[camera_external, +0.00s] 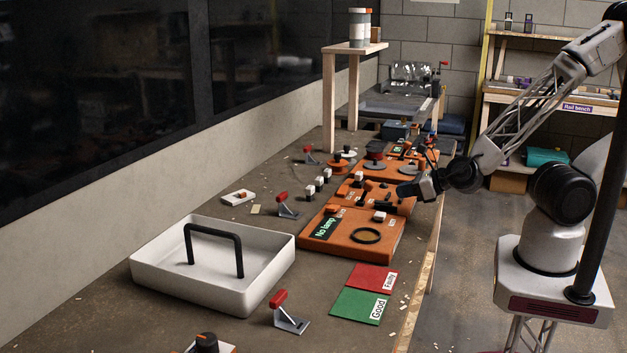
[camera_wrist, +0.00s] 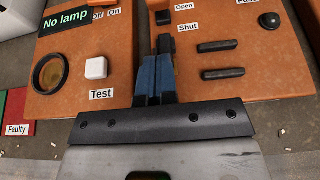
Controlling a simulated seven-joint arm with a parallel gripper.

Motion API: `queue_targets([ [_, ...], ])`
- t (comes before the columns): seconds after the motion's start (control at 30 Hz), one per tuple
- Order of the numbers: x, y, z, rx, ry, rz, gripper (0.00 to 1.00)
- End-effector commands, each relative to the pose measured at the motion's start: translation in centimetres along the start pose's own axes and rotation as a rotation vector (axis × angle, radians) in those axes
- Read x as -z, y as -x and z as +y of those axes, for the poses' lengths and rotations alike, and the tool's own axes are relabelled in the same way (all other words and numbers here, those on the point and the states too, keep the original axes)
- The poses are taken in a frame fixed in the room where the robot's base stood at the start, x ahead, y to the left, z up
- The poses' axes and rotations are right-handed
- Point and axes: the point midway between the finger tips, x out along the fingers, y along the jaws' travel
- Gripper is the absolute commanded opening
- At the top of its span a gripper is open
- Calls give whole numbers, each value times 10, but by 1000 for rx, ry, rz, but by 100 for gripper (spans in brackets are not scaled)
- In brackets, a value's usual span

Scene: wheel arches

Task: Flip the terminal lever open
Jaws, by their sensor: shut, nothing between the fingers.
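The orange test panel (camera_wrist: 120,35) fills most of the wrist view, with "Open" and "Shut" labels near its top middle. A small black piece (camera_wrist: 166,43), which looks like the terminal lever, stands beside the "Shut" label, just past my fingertips. A black block (camera_wrist: 160,18) shows above it, beside the "Open" label. My gripper (camera_wrist: 155,65) has its two blue fingers together and empty, close to the black piece; I cannot tell whether they touch it. In the external view my gripper (camera_external: 402,190) hangs low over the orange panels (camera_external: 350,240), and the lever is hard to make out there.
On the panel are two black bars (camera_wrist: 222,46), a white test button (camera_wrist: 96,68), a dark ring (camera_wrist: 50,74) and a "No lamp" display (camera_wrist: 67,21). A white tray (camera_external: 165,270), green card (camera_external: 358,305) and red card (camera_external: 372,278) lie nearer the camera.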

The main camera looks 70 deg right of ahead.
Motion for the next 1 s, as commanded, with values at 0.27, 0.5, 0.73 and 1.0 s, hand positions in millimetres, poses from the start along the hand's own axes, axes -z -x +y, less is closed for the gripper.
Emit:
queue_targets([
  [0.27,-12,-36,0,1,-1,-1,0],
  [0.5,-25,-50,0,0,-1,0,0],
  [0.73,-28,-52,0,-1,0,1,0],
  [1.0,-28,-52,0,-1,0,1,0],
])
